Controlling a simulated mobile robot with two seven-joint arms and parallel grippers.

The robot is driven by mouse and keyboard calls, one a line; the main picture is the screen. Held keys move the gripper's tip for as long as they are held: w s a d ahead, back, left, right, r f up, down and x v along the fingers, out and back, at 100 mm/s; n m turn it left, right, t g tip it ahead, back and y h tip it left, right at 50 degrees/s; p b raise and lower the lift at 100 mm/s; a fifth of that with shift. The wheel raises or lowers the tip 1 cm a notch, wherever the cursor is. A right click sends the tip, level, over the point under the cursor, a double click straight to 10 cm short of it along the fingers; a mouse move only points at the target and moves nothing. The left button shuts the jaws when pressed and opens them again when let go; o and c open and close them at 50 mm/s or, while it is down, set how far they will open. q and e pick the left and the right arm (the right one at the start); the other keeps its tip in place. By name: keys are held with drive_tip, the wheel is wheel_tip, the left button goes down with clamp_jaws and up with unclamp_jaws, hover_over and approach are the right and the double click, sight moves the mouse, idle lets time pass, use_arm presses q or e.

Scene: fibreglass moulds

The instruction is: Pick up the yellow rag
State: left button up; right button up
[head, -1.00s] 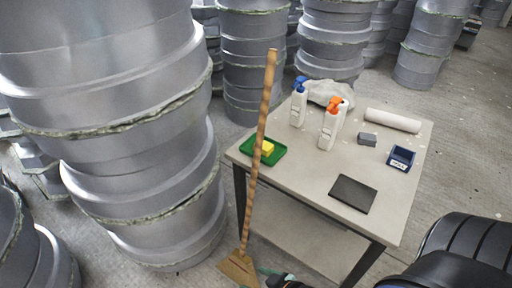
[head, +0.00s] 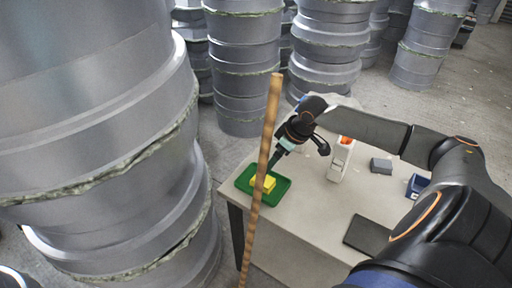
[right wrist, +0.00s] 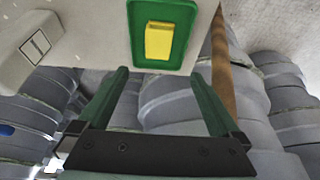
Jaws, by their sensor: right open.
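The yellow rag (head: 269,183) is a small folded block lying in a green tray (head: 283,196) at the table's left corner. In the right wrist view the rag (right wrist: 159,40) lies in the green tray (right wrist: 187,62), beyond the fingertips and roughly in line with the gap between them. My right gripper (head: 276,163) hangs above the far side of the tray, apart from the rag. Its two fingers (right wrist: 160,80) are spread with nothing between them. A wooden broom handle partly covers the tray and rag in the head view. My left gripper is not in view.
The upright broom handle (head: 263,160) stands close in front of the tray. A white spray bottle (head: 339,164), a grey block (head: 381,166), a blue box (head: 417,187) and a dark flat slab (head: 367,235) are on the table (head: 312,215). Tall grey moulds (head: 110,150) stand left.

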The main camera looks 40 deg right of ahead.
hover_over(268, 182)
wheel_tip(268, 182, down, 6)
drive_tip(key=shift+f, duration=0.15)
drive_tip(key=shift+s+b+x, duration=0.15)
drive_tip(key=shift+b+x, duration=0.05)
drive_tip(key=shift+x, duration=1.15)
drive_tip(key=shift+s+b+x, duration=0.1)
drive_tip(key=shift+b+x, duration=0.1)
drive_tip(key=shift+x, duration=1.15)
drive_tip(key=shift+d+f, duration=0.15)
drive_tip(key=shift+d, duration=0.05)
drive_tip(key=c, duration=1.4)
